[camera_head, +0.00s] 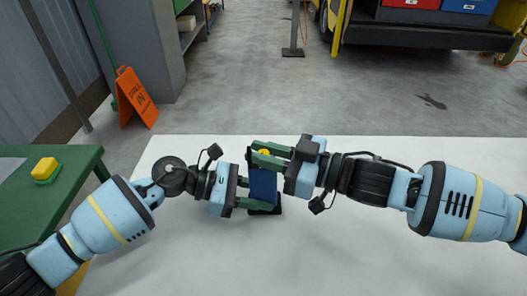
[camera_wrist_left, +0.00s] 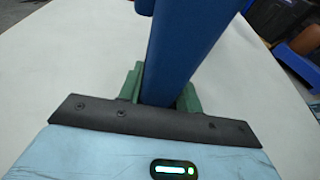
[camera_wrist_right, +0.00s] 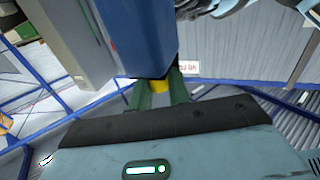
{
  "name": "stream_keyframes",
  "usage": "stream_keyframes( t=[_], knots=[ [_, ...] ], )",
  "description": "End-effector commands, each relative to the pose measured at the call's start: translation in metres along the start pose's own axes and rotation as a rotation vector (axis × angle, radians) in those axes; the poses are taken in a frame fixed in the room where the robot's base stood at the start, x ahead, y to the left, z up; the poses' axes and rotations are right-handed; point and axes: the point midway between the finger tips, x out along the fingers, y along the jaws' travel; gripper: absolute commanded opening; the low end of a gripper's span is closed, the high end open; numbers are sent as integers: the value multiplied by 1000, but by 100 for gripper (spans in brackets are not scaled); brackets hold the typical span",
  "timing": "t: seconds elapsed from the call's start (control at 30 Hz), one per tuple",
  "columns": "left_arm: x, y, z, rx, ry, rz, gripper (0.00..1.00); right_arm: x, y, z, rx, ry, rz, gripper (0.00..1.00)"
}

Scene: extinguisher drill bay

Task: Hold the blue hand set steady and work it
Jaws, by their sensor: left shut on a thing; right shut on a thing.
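The blue hand set (camera_head: 263,186) stands upright over the white table, with a dark base (camera_head: 267,210) at its lower end. A small yellow part (camera_head: 264,152) shows at its top. My left gripper (camera_head: 259,193) is shut on the blue body from the left, low down. In the left wrist view the blue body (camera_wrist_left: 185,45) rises between the green fingers. My right gripper (camera_head: 260,153) comes from the right, higher up, and is shut on the yellow part. The yellow part (camera_wrist_right: 160,86) also shows between the fingers in the right wrist view. The fingers hide much of the hand set.
The white table (camera_head: 350,250) is otherwise clear. A green table (camera_head: 75,180) at the left carries a yellow block (camera_head: 45,168). An orange floor sign (camera_head: 136,97) stands behind it. A post (camera_head: 293,30) and a yellow-sided vehicle (camera_head: 420,35) are farther back.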

Motion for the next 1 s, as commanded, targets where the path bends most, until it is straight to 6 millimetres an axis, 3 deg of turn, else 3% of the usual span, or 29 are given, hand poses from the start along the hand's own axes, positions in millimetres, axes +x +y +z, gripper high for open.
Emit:
stream_keyframes(
  t=[0.03, 0.07, 0.2, 0.63, 1.0],
  knots=[
    [0, 0, 1, 1, -2, 0, 22, 0, 0, 0, 0, 0, -1, 0],
    [0, 0, 1, 1, -2, 0, 22, 0, 0, 0, -1, 0, -1, 19],
    [0, 0, 1, 1, -1, 0, 22, 0, 0, 0, 0, 0, -1, 38],
    [0, 0, 1, 1, -1, 1, 22, -9, 1, 0, -1, -1, 2, 38],
    [0, 1, 0, 1, -1, 2, 22, -74, 2, 0, -1, -3, 3, 38]
  ],
)
